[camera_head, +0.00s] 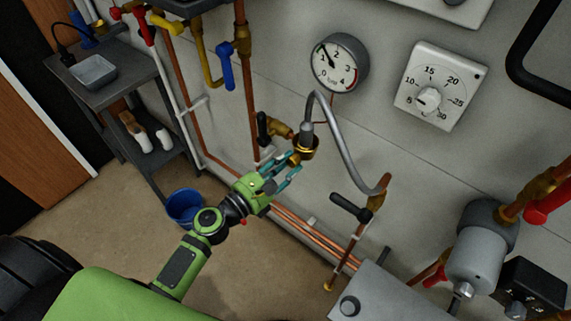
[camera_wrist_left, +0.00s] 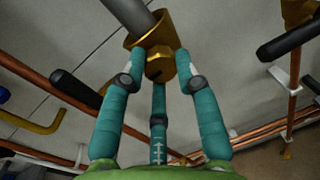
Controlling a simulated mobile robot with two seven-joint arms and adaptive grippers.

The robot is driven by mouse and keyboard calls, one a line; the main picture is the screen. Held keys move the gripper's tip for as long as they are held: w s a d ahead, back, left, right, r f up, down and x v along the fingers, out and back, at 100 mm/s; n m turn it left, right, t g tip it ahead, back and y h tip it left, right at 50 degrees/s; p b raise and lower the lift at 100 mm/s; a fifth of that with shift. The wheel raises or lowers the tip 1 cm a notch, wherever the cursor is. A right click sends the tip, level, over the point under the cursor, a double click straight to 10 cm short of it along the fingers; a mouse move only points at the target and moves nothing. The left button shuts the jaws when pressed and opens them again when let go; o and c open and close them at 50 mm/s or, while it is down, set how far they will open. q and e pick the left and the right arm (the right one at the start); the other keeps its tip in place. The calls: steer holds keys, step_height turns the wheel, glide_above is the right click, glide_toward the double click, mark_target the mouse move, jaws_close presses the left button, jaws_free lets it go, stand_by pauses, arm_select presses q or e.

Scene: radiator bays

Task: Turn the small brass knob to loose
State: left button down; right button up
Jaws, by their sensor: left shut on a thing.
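The small brass knob (camera_wrist_left: 160,66) shows in the left wrist view between the teal fingers, under a wider brass collar (camera_wrist_left: 150,30) at the end of a grey hose. In the head view the brass collar (camera_head: 306,150) hangs at the lower end of the hose loop, and the fingers partly hide the knob there. My left gripper (camera_head: 291,167) reaches up to it from below; its fingers (camera_wrist_left: 160,78) are shut on the knob from several sides. I cannot see how far the knob is turned. My right gripper is not in view.
A black-handled valve (camera_head: 264,130) sits just left of the knob, and another black handle (camera_head: 350,207) is to the right. The grey hose (camera_head: 338,140) arches close above. Copper pipes (camera_head: 305,236) run low along the wall. A blue bucket (camera_head: 185,206) stands on the floor.

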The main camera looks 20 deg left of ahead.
arm_select(q)
steer(key=shift+r, duration=0.2)
steer(key=c, duration=0.9)
jaws_free()
steer(key=shift+d, duration=0.1)
steer(key=shift+s+a+f, duration=0.15)
steer(key=shift+s+a, duration=0.1)
steer(key=shift+s, duration=0.1)
steer(key=v, duration=1.1)
